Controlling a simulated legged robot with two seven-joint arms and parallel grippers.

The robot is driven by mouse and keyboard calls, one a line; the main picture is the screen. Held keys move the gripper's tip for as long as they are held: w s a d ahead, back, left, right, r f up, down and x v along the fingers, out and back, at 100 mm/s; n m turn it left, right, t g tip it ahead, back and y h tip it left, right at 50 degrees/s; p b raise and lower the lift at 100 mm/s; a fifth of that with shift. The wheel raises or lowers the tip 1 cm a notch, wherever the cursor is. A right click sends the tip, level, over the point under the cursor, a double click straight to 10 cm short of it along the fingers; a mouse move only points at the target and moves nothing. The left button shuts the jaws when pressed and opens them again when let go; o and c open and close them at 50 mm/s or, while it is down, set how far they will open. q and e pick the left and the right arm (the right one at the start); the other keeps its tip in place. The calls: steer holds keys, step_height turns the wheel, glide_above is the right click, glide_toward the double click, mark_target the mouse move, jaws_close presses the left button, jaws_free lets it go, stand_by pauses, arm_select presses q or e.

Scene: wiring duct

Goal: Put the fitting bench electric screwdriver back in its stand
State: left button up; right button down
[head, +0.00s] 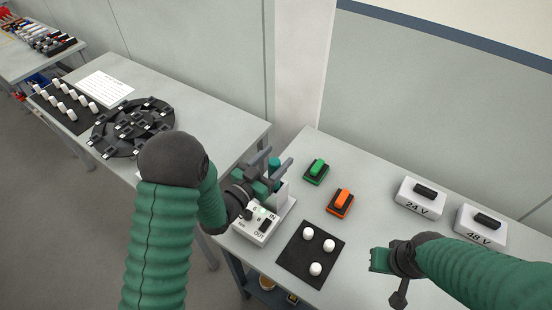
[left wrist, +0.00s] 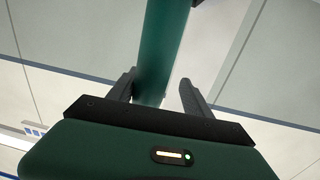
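My left gripper (head: 276,167) is over the near left corner of the right-hand table, its two grey fingers apart. A green cylinder (head: 274,163), which looks like the screwdriver's body, stands between the fingers. In the left wrist view the green cylinder (left wrist: 163,50) lies close to the left finger, with a gap to the right finger. Its lower end is hidden. Just below is a white box (head: 262,226) marked IN and OUT, with a green light and a white upright part; I cannot tell whether this is the stand. My right gripper (head: 382,261) is over the table; its fingers are unclear.
A black mat (head: 310,254) with white knobs lies in front. Green (head: 316,172) and orange (head: 340,203) switches and boxes marked 24 V (head: 419,198) and 48 V (head: 481,227) stand behind. The left table holds a black round tray (head: 131,127). A gap separates the tables.

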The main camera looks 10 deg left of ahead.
arm_select(q)
steer(key=p+v, duration=0.4)
steer(key=v, duration=1.3)
steer(key=shift+w, duration=0.1)
